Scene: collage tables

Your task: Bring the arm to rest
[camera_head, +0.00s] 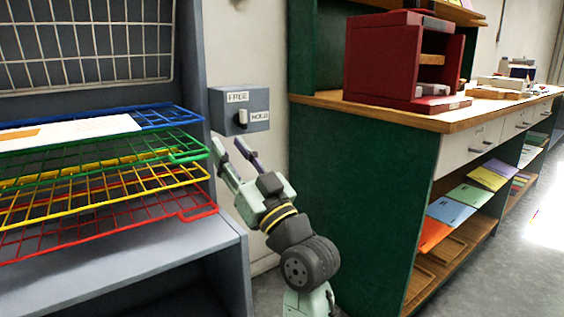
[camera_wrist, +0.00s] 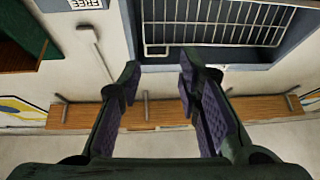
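My gripper (camera_head: 231,152) is raised in front of the wall between the drying rack and the green cabinet, just below a grey switch box (camera_head: 226,119) labelled FREE and HOLD. In the wrist view my gripper (camera_wrist: 157,75) has its two fingers apart with nothing between them. Its fingertips look close to the box in the head view, but I cannot tell whether they touch it.
Coloured wire shelves (camera_head: 182,212) jut out at the left, with white paper (camera_head: 75,131) on them. A green cabinet (camera_head: 350,190) with a wooden top stands close at the right, bearing a red box-like device (camera_head: 393,62). Floor (camera_head: 500,250) shows clear at the far right.

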